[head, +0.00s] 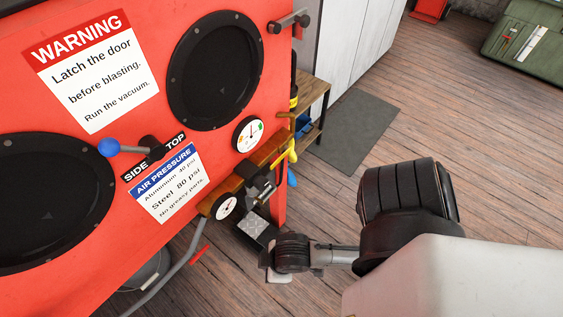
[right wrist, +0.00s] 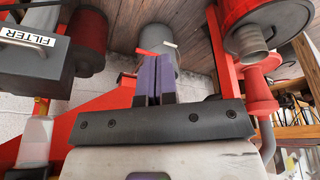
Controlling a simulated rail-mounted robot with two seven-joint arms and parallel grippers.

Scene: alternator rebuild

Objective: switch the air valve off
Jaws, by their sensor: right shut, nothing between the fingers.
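The red blast cabinet (head: 120,225) fills the left of the head view. A red lever handle (head: 200,253) sits on a grey hose low in front of it. A yellow handle (head: 290,152) and a blue one (head: 291,178) show at the cabinet's right edge. I cannot tell for sure which is the air valve. My left gripper is not in view.
A blue-knobbed lever (head: 109,148) sticks out of the cabinet front, near the round black ports (head: 215,70). A wooden shelf (head: 313,92) stands behind its right side. The right wrist view shows a filter box (right wrist: 30,50) and a grey bucket (right wrist: 158,42). Open floor lies right.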

